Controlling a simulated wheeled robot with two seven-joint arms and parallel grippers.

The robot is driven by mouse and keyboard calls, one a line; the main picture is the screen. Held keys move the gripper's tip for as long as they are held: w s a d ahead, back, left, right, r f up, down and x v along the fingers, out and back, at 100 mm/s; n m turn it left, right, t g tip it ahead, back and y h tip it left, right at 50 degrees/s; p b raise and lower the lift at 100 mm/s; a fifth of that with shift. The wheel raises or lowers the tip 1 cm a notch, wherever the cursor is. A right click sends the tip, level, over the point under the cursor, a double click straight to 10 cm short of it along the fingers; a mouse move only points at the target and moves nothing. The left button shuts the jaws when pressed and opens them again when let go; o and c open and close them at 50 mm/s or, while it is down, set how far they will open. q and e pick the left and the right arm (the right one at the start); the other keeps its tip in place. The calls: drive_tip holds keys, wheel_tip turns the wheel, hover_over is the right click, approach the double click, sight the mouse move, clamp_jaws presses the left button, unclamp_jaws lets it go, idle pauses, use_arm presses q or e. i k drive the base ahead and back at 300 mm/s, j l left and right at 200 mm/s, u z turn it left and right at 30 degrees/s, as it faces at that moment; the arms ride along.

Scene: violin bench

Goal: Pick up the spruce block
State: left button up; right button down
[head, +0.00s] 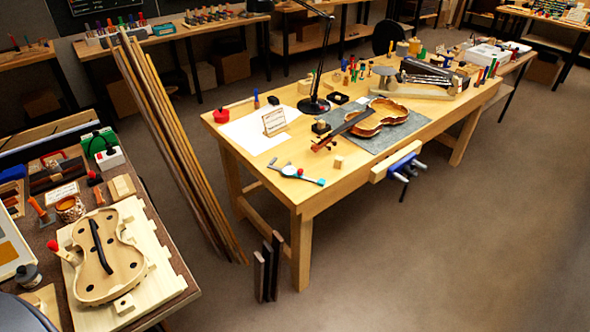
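A small pale wooden cube (338,162) sits on the central workbench (420,112), near its front edge and just left of the grey mat. A larger pale wooden block (121,187) lies on the left table, behind the violin mould. Either could be the spruce block; I cannot tell from looks alone which one it is. Neither of my grippers is in view.
A violin (375,118) lies on the grey mat (405,130). A blue vise (404,165) juts from the bench front. A lamp (315,103) stands behind. Long planks (170,130) lean between the tables. A violin mould (108,265) fills the left table's front. The right floor is clear.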

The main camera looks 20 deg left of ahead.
sight(338, 161)
drive_tip(key=u, duration=0.25)
drive_tip(key=i+l+u, duration=0.3)
drive_tip(key=l+u, duration=0.3)
drive_tip(key=i+l+u, duration=0.15)
drive_tip(key=l+u, duration=0.15)
